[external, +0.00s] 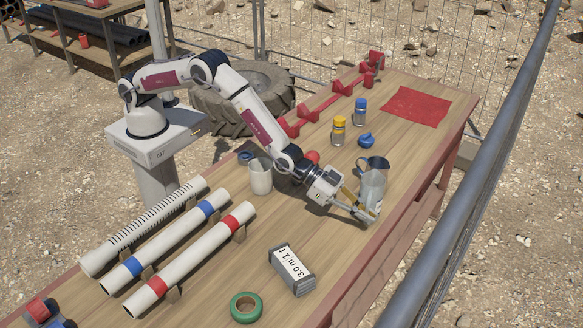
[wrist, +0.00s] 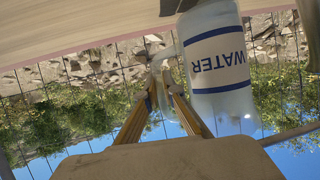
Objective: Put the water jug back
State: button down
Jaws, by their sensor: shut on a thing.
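The water jug (external: 373,187) is a pale, see-through vessel at the right edge of the table. In the wrist view the jug (wrist: 219,75) appears upside down, with a white "WATER" label and its handle to the left. My gripper (external: 357,203) is at the jug's near side. In the wrist view my gripper's fingers (wrist: 164,80) are closed together on the handle. I cannot tell whether the jug's base touches the table. A red mat (external: 415,106) lies bare at the table's far right corner.
A yellow-capped bottle (external: 338,131), a blue-capped bottle (external: 360,113) and a blue item (external: 366,140) are farther back. A white beaker (external: 260,176), pipes (external: 190,261), a grey block (external: 292,270) and green tape (external: 245,307) are also on the table.

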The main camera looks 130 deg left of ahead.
jog(key=s+d+r, duration=0.5)
jog(key=s+r, duration=0.3)
jog(key=s, duration=0.1)
jog(key=shift+s+d+r+n+y, duration=0.3)
jog(key=shift+s+d+n+y, duration=0.05)
jog(key=shift+n+y, duration=0.05)
jog(key=shift+f, duration=0.15)
dwell(0.4)
jog(key=shift+f, duration=2.95)
jog(key=shift+f, duration=1.9)
jog(key=shift+f, duration=0.15)
